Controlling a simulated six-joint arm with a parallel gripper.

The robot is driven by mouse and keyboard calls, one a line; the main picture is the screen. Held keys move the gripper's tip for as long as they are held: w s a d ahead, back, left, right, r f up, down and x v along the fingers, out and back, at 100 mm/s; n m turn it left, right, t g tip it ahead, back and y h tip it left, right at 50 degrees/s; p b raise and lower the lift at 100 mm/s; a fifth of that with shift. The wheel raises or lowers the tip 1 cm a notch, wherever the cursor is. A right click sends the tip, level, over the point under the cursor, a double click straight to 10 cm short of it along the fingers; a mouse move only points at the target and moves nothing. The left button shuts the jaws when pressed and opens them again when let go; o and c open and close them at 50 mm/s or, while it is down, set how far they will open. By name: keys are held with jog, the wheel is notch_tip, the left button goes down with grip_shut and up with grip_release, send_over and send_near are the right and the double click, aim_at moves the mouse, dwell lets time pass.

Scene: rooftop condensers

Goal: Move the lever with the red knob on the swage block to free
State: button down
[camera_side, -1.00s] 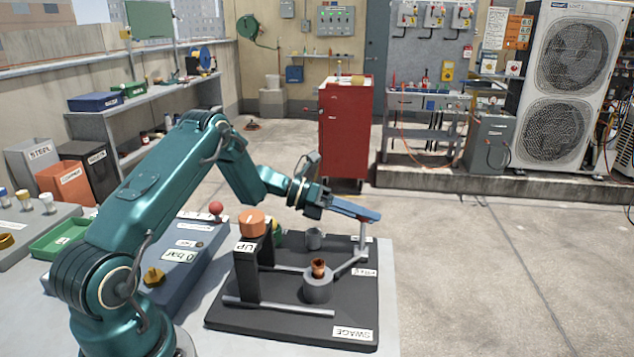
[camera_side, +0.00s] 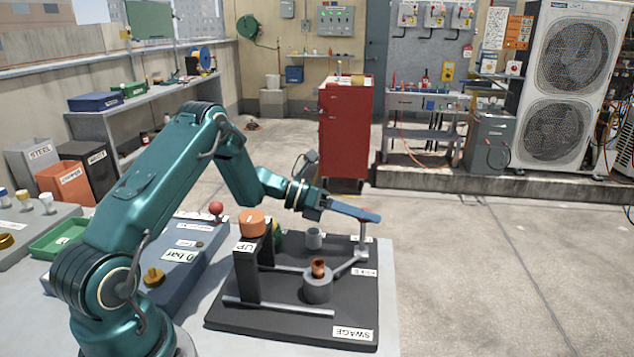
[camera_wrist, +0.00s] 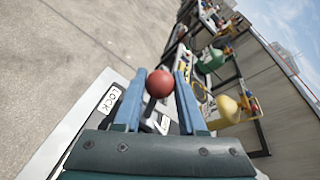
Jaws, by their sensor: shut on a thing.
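The swage block (camera_side: 275,322) is a dark plate with a SWAGE label at its front right. Its grey lever (camera_side: 346,266) runs from beside the grey cup (camera_side: 317,290) to the right and back, ending in an upright post. The red knob (camera_wrist: 159,84) shows between my fingers in the wrist view; in the side view my fingers mostly hide it. My gripper (camera_side: 368,215) is at the top of the post, its blue fingers shut on the knob. A LOCK label (camera_wrist: 112,100) lies left of the knob in the wrist view. A copper piece (camera_side: 318,267) stands in the cup.
An orange-topped black column (camera_side: 250,262) stands on the block, left of the lever. A grey-blue box with another red ball (camera_side: 216,207) is further left. The floor to the right is open.

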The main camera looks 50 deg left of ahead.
jog(key=shift+a, duration=0.1)
jog(key=shift+c, duration=2.4)
grip_release()
jog(key=shift+v, duration=2.5)
